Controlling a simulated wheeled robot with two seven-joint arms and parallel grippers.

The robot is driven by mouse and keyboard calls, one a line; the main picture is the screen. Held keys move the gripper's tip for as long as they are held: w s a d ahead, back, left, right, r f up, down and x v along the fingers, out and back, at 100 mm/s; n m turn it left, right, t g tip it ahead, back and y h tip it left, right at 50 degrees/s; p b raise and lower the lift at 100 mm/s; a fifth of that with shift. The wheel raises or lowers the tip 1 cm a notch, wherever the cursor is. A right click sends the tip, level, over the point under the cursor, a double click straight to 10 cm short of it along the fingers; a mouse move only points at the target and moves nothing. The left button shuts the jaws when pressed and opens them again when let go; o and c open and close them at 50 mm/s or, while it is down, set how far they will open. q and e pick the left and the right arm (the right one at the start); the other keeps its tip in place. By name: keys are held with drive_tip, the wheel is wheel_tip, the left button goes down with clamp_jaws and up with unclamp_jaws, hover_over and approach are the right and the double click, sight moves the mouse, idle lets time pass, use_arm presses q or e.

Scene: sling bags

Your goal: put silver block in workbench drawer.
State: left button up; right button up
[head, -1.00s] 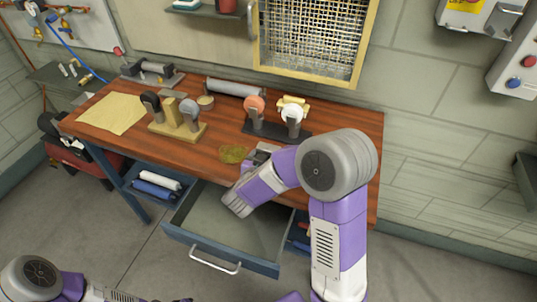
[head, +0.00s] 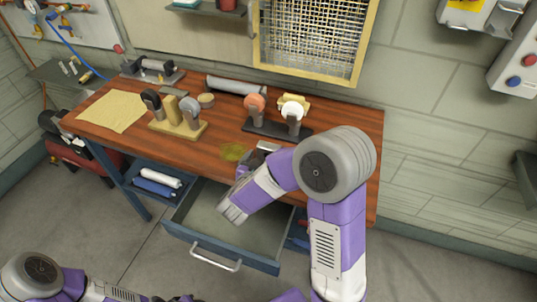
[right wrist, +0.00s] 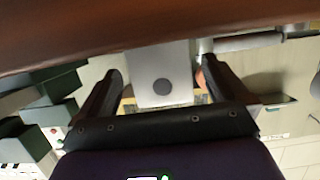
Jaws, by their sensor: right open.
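The silver block (head: 268,147) lies on the wooden bench top near its front edge, partly hidden by my right arm. In the right wrist view the silver block (right wrist: 160,75), with a dark round spot, appears between the spread fingers of my right gripper (right wrist: 158,78). The fingers are open, with a gap to the block on both sides. In the head view my right gripper is mostly hidden by its own arm, at the bench edge above the drawer. The workbench drawer (head: 222,252) is pulled out and looks empty where visible. My left gripper is not clearly in view.
A black stand (head: 262,128) and a wooden stand (head: 190,132), both with round-headed tools, stand behind the block. A yellow stain (head: 234,152) lies to its left. A shelf with rolls (head: 155,186) is left of the drawer. The drawer's interior is free.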

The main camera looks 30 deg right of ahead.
drive_tip(key=shift+p+v, duration=0.45)
drive_tip(key=shift+v, duration=1.65)
